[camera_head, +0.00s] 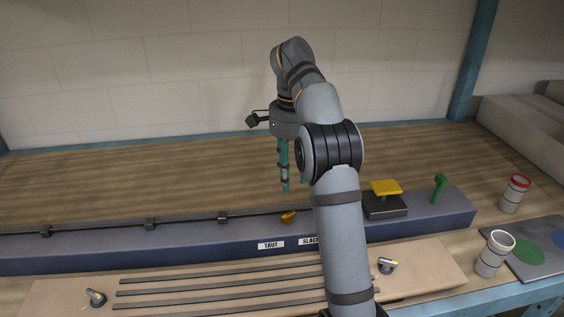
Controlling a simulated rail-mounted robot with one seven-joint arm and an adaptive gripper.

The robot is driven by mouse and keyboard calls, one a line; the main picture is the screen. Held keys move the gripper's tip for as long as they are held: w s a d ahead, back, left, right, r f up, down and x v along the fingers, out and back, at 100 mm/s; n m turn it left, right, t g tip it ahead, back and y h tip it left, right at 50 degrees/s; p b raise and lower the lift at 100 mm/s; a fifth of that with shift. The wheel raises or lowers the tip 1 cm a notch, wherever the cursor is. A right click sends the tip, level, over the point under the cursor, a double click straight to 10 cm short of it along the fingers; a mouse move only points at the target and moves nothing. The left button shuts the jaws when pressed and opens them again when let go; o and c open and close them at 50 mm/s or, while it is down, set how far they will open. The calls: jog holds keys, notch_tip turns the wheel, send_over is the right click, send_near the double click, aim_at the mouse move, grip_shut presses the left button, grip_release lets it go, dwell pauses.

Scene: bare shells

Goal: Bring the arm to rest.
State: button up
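My gripper (293,184) hangs from my grey arm (335,200) near the middle of the picture, its teal fingers pointing down. One finger shows clearly and the other is partly hidden by my arm. A gap shows between them, and I see nothing held there. The fingertips are above and behind the blue-grey rail (120,251), apart from the yellow piece (289,217) as far as this view shows. My arm reaches up from the bottom edge and bends over.
The rail carries TAUT (270,245) and SLACK labels, a yellow-topped block (386,188) and a green lever (438,187). Two cups, one red-rimmed (514,194) and one white-rimmed (494,253), stand right, near a dark mat (543,265). A slatted board (60,289) lies in front. The wooden table behind is clear.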

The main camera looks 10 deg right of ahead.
aim_at(290, 214)
jog(key=shift+f, duration=0.15)
notch_tip(290, 214, down, 12)
jog(key=shift+r, duration=0.15)
dwell(0.3)
